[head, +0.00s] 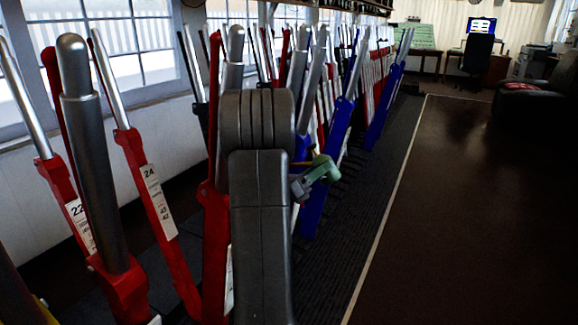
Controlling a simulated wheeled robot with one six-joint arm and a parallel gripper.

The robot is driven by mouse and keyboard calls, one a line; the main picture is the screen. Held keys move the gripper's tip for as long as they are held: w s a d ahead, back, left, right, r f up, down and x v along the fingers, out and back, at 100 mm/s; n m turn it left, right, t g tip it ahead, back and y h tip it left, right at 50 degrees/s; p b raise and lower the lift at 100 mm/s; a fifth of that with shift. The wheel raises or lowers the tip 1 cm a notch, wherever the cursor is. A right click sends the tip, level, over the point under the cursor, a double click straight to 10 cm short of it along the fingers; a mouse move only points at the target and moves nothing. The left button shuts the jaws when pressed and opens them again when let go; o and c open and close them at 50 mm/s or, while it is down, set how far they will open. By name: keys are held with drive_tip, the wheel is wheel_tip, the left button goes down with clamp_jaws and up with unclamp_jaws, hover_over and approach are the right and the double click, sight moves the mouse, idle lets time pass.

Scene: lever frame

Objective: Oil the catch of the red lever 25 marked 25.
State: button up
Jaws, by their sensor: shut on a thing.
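My arm stands in the middle of the head view and hides part of the lever row. My gripper (303,186) shows only partly at the arm's right edge, shut on a small green oil can (323,170) with a thin orange-brown spout pointing left. The spout's tip is by the arm's edge. A red lever (212,220) stands just right of the lever marked 24 (160,215), largely behind my arm. Its plate shows only as a sliver, so I cannot read its number. Its catch is hidden or cannot be made out.
A red lever marked 22 (72,205) and a large grey-handled red lever (95,170) stand at the near left. Blue levers (318,200) and more red ones run on behind. Open brown floor (460,200) lies to the right, with a dark armchair (540,110) beyond.

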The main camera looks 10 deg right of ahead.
drive_tip(key=s+d+r+p, duration=0.4)
drive_tip(key=s+d+r, duration=0.1)
drive_tip(key=d, duration=0.3)
drive_tip(key=shift+s, duration=0.2)
idle(0.9)
idle(0.4)
